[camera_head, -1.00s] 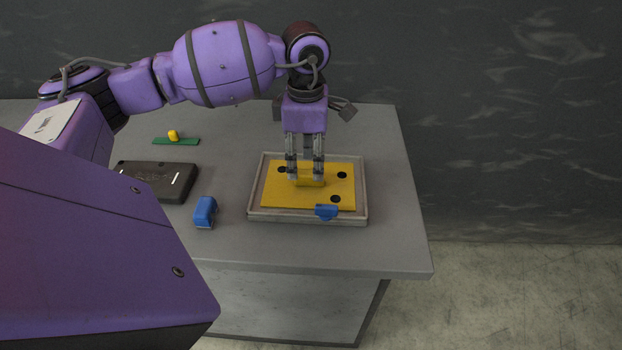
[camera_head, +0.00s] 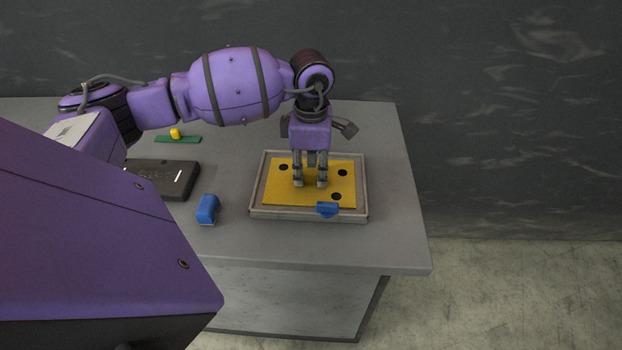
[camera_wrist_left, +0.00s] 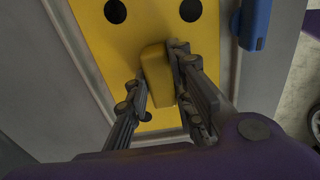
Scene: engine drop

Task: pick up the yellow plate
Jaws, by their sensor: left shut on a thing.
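The yellow plate (camera_head: 280,192) is a flat sheet with several dark round holes and a raised yellow block as a grip. It lies in a shallow grey tray (camera_head: 262,213) on the table. My left gripper (camera_head: 310,183) points down over the middle of the plate and is shut on its raised block. In the left wrist view the block (camera_wrist_left: 155,75) sits between the two fingers (camera_wrist_left: 158,72), and the plate (camera_wrist_left: 115,42) spreads out beneath. No clear gap shows between plate and tray. My right gripper is not in view.
A blue clip (camera_head: 327,209) sits at the tray's front edge; it also shows in the left wrist view (camera_wrist_left: 255,22). A blue block (camera_head: 207,209), a dark flat box (camera_head: 170,179) and a green strip (camera_head: 180,140) with a yellow knob (camera_head: 175,133) lie to the left.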

